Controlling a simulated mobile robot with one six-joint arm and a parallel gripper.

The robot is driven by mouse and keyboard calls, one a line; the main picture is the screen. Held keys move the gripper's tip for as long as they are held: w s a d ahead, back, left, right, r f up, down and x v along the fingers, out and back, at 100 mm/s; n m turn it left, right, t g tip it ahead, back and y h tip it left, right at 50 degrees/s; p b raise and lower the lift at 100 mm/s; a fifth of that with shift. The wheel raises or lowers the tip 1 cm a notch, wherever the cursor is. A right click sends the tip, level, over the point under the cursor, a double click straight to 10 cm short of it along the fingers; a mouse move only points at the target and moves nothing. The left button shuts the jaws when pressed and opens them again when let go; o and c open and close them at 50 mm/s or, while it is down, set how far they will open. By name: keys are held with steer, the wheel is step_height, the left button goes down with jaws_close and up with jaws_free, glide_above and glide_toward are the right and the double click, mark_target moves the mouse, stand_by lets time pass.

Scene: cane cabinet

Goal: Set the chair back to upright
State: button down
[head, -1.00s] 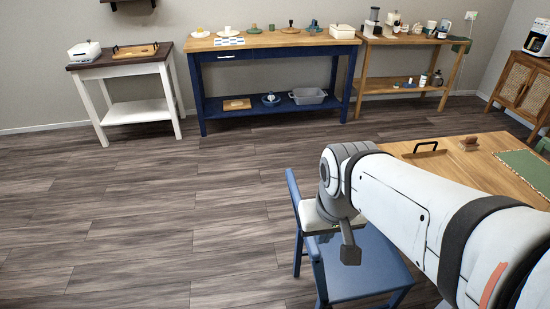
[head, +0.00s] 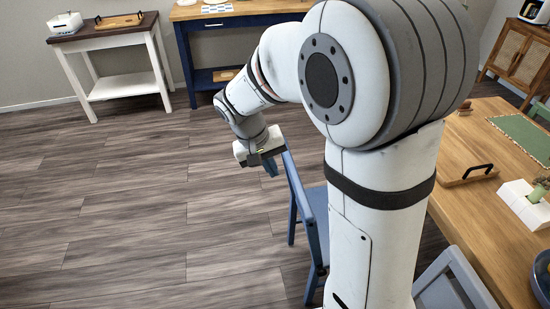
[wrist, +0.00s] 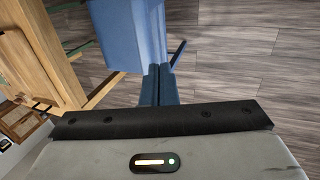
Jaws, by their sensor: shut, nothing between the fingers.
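A blue chair (head: 308,205) stands on its legs beside the wooden table in the head view, its backrest towards the open floor. My arm hides much of its seat. In the wrist view a broad blue part of the chair (wrist: 128,35) fills the top middle. My gripper (head: 271,168) is to the left of the backrest top, pointing down. Its fingers also show in the wrist view (wrist: 160,72), closed together with nothing between them. I cannot tell whether they touch the chair.
The wooden table (head: 468,150) stands at the right with a tray (head: 468,176) and a white tissue box (head: 525,205). A second, grey-blue chair (head: 455,285) is at the lower right. The floor at the left is clear. A white-legged side table (head: 110,40) stands at the back.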

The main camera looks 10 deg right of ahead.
mark_target(300, 201)
steer(key=w+a+f+h, duration=0.1)
steer(key=w+a+f, duration=0.2)
steer(key=w+f, duration=0.15)
steer(key=d+f, duration=0.8)
steer(key=shift+f, duration=0.25)
steer(key=shift+s+d, duration=0.1)
